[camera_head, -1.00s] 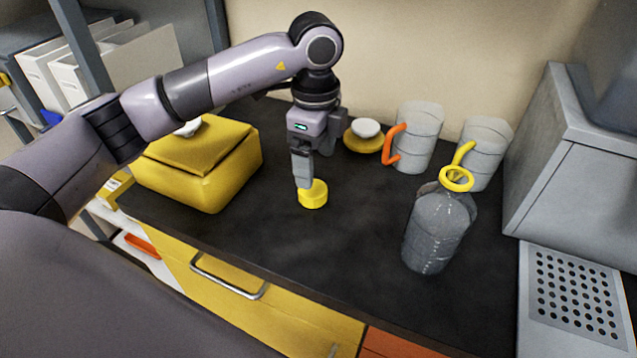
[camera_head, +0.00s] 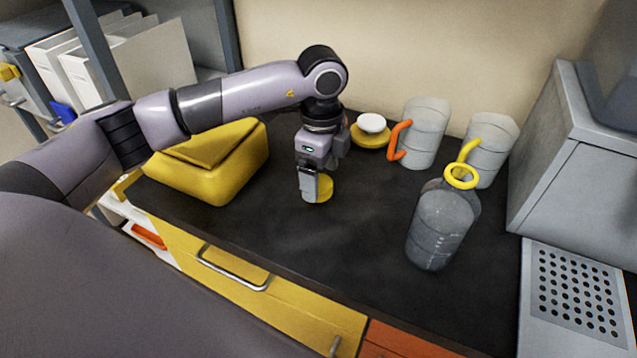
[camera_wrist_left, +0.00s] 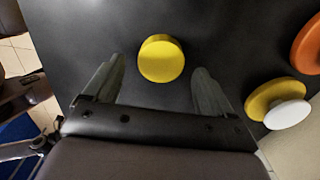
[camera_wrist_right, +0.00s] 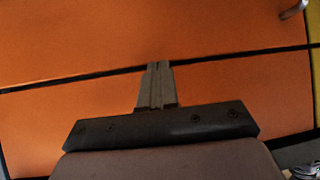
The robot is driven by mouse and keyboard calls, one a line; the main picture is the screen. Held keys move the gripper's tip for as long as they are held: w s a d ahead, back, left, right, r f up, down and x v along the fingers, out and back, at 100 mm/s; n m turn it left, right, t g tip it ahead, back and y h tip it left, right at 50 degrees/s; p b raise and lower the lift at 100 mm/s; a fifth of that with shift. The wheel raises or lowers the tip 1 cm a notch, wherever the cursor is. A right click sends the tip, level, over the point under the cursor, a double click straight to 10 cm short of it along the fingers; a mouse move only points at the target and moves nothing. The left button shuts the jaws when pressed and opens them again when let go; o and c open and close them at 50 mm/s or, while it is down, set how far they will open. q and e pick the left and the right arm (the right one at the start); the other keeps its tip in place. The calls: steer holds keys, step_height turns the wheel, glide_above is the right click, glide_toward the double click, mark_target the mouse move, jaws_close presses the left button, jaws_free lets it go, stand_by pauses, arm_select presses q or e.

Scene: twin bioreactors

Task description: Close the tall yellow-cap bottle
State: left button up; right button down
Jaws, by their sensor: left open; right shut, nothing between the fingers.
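The tall bottle (camera_head: 438,228) is clear grey and stands upright on the dark bench, right of centre. A yellow ring (camera_head: 462,176) sits at its neck, with no cap on top. A round yellow cap (camera_head: 325,187) lies on the bench, partly hidden behind my left gripper (camera_head: 309,192). The left gripper is open and points down at the cap. In the left wrist view the cap (camera_wrist_left: 161,58) lies between the spread fingers, near their tips, with gaps on both sides. My right gripper (camera_wrist_right: 157,66) is shut and empty, in front of orange drawer fronts.
A yellow box (camera_head: 215,170) stands left of the gripper. Behind are a yellow disc with a white top (camera_head: 371,129) and clear jugs with orange (camera_head: 397,140) and yellow handles. A grey cabinet (camera_head: 570,160) borders the right. The bench between cap and bottle is clear.

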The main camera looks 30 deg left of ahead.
mark_target(321, 184)
arm_select(q)
steer(key=shift+f, duration=1.05)
steer(key=c, duration=1.1)
steer(key=shift+r, duration=0.1)
step_height(321, 184, up, 20)
